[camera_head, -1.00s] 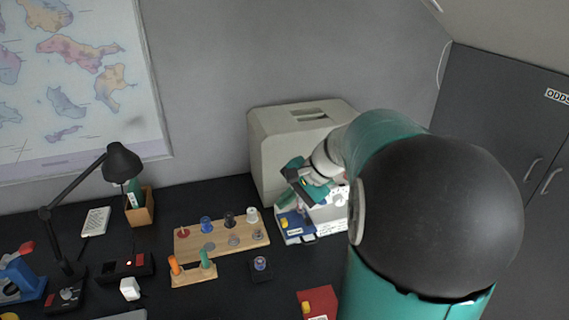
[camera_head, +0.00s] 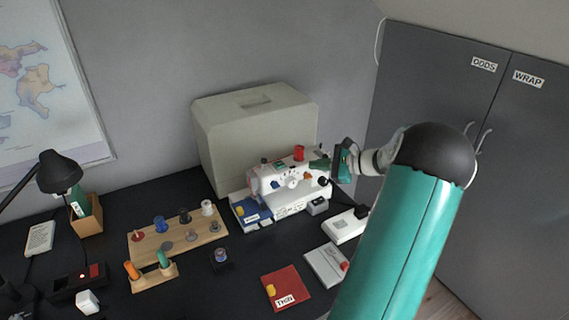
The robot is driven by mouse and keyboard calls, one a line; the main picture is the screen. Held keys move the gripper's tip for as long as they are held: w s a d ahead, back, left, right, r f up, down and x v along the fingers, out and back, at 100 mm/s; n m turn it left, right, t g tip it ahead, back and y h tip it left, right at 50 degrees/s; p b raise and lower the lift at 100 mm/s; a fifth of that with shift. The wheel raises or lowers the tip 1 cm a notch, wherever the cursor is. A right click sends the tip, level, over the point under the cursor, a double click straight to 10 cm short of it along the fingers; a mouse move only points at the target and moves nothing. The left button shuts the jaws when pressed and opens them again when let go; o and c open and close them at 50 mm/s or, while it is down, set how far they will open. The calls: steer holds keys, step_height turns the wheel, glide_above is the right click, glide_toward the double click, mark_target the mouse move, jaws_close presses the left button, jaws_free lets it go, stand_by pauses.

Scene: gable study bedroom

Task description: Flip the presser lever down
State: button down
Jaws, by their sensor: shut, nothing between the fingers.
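A white sewing machine (camera_head: 292,198) stands on the black desk in front of a large beige case. A red spool sits on its top, and its front has several knobs. The presser lever is too small to make out. My gripper (camera_head: 319,164) is at the right end of the machine, beside its upper part, with its teal fingers pointing left. It looks shut and holds nothing. I cannot tell whether the fingertips touch the machine.
The beige case (camera_head: 252,130) stands close behind the machine. A wooden spool rack (camera_head: 178,239), a smaller tool stand (camera_head: 152,278), a red booklet (camera_head: 286,288) and a white box (camera_head: 345,226) lie around it. Grey cabinets (camera_head: 450,100) stand at the right.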

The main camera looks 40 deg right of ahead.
glide_toward(263, 163)
steer(key=w+f, duration=0.1)
steer(key=w+d+f, duration=0.1)
steer(key=f, duration=0.1)
steer(key=w+d+f, duration=0.1)
steer(key=f, duration=0.1)
steer(key=shift+d, duration=0.15)
steer(key=shift+w+a+r, duration=0.4)
steer(key=shift+w+a, duration=0.2)
steer(key=shift+w+a+r, duration=0.4)
steer(key=shift+w+a, duration=0.25)
